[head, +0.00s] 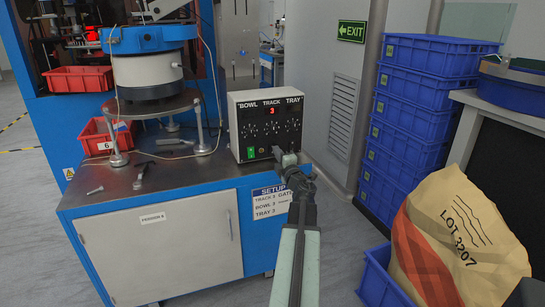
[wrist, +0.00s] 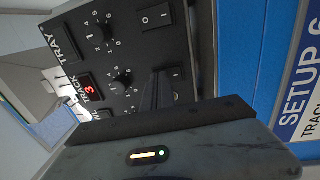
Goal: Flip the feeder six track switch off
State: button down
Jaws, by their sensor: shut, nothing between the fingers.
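The feeder control box (head: 268,122) stands on the bench with columns marked BOWL, TRACK and TRAY and a red display (head: 272,110) reading 3. In the wrist view its face (wrist: 105,20) appears turned sideways. The track switch (wrist: 176,73) is a black rocker, partly hidden behind my fingers; its I end shows, and I cannot tell its position. The tray switch (wrist: 157,17) is a black rocker beyond it. My gripper (wrist: 156,90) is shut and empty, its tips close to the track switch; contact cannot be told. In the head view my gripper (head: 281,152) is at the box's lower right.
A setup sign (head: 272,201) hangs on the bench front. The bowl feeder (head: 148,68) and a red bin marked 6 (head: 106,143) are left of the box. Loose tools lie on the bench. Stacked blue crates (head: 430,95) and a sack (head: 455,235) stand to the right.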

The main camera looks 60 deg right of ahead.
jog(key=shift+w, duration=0.35)
jog(key=shift+w+d, duration=0.1)
